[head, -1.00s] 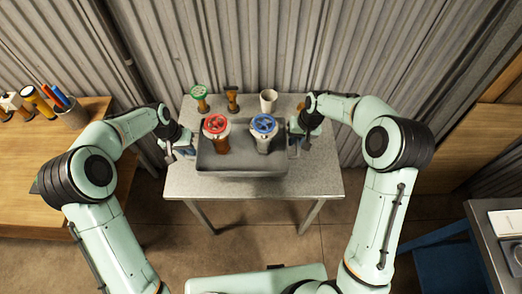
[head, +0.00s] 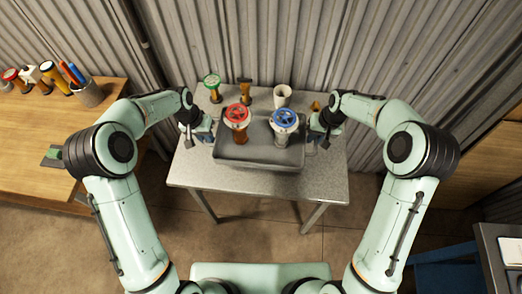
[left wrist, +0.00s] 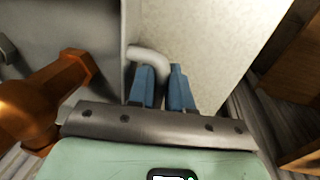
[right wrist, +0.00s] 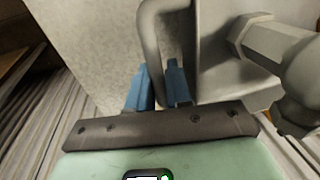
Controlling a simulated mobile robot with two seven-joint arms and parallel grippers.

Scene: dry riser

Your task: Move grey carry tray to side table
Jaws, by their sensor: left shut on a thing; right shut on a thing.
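The grey carry tray (head: 258,156) is in front of me in the head view, over a speckled grey table. A red-wheeled valve (head: 237,118) with an orange-brown body and a blue-wheeled valve (head: 285,122) with a grey body stand upright in it. My left gripper (head: 206,134) is shut on the tray's left handle (left wrist: 148,58). My right gripper (head: 318,132) is shut on its right handle (right wrist: 150,28). Both wrist views show blue fingers at the handle bars. I cannot tell if the tray's underside touches the table.
The speckled table (head: 255,184) also holds a green-wheeled valve (head: 212,86), a brown fitting (head: 246,92) and a white cup (head: 283,95) behind the tray. A wooden bench (head: 40,148) with several items stands at left. A dark table (head: 497,262) is at right. Corrugated wall stands behind.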

